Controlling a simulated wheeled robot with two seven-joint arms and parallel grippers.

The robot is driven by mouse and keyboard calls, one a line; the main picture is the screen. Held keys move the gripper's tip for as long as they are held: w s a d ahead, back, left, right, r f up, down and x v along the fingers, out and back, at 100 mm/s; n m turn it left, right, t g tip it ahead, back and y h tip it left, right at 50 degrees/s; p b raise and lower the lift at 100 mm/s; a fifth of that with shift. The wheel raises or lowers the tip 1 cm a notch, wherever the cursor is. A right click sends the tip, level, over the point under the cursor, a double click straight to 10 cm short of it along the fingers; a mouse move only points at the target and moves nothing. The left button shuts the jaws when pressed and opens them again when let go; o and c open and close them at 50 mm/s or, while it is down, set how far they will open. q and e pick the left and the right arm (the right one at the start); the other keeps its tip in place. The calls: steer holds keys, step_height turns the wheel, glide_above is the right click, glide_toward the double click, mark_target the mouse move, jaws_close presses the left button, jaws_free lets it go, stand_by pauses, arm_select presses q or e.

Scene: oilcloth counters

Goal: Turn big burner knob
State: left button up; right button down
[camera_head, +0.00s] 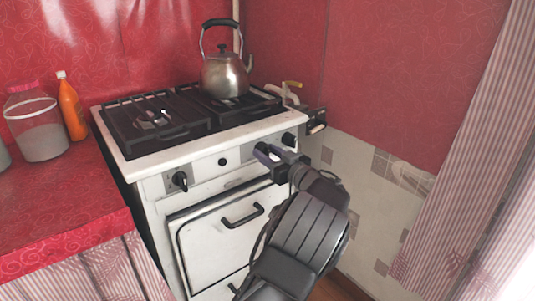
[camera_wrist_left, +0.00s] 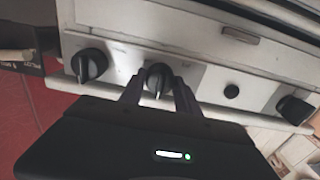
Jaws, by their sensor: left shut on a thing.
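The white stove (camera_head: 205,160) has a row of black knobs on its front panel. My left gripper (camera_head: 273,157) is at the panel's right part, shut on a black burner knob (camera_head: 261,149), which it partly hides. In the left wrist view this knob (camera_wrist_left: 158,76) sits between the two fingers. Another black knob (camera_head: 289,139) is just to the right, also seen in the left wrist view (camera_wrist_left: 90,65). A further knob (camera_head: 180,180) is at the panel's left end. A small round black button (camera_head: 222,162) lies between. My right gripper is not in view.
A metal kettle (camera_head: 225,75) stands on the back right of the hob. The oven door handle (camera_head: 242,215) juts out below the panel. A jar (camera_head: 38,125) and an orange bottle (camera_head: 71,107) stand on the red counter (camera_head: 65,215).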

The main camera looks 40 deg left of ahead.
arm_select(q)
jaws_close()
